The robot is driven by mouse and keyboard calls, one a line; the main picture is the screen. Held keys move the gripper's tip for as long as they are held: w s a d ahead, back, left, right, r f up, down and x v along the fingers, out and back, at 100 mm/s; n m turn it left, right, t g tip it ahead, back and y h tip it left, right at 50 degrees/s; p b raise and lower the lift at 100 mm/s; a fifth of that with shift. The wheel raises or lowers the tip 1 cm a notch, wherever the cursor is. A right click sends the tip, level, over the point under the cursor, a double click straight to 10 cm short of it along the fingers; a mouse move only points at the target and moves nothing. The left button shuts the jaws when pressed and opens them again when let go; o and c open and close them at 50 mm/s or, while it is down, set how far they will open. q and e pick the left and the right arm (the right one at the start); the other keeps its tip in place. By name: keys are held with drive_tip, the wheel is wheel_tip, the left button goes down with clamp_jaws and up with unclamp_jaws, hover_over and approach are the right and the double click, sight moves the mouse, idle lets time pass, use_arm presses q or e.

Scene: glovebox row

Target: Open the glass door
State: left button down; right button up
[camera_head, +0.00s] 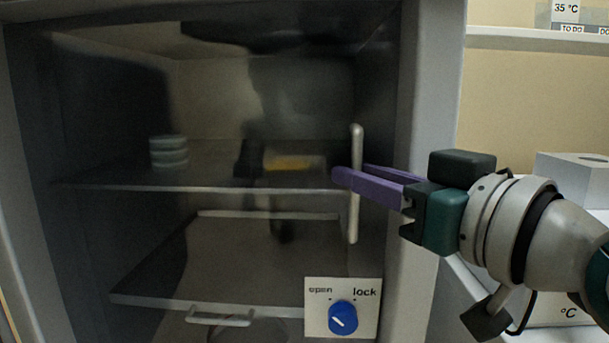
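The glass door (110,245) fills the left and middle of the view and looks closed in its grey frame. Its white vertical bar handle (354,225) stands near the door's right edge. My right gripper (352,176) comes in from the right with purple fingers spread apart at the handle's middle. The near finger crosses in front of the bar; the far fingertip seems hidden behind it. I cannot tell whether either finger touches the bar. A blue knob (342,317) sits on a plate marked "open" and "lock"; its setting is unclear. My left gripper is not in view.
Behind the glass are a shelf (220,187) with stacked pale dishes (169,152) and a lower shelf (150,297). Dark shapes in the glass look like reflections. The grey frame post (425,80) stands right of the door. White boxes (572,178) stand beyond my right arm.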

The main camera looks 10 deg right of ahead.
clamp_jaws()
idle(1.4)
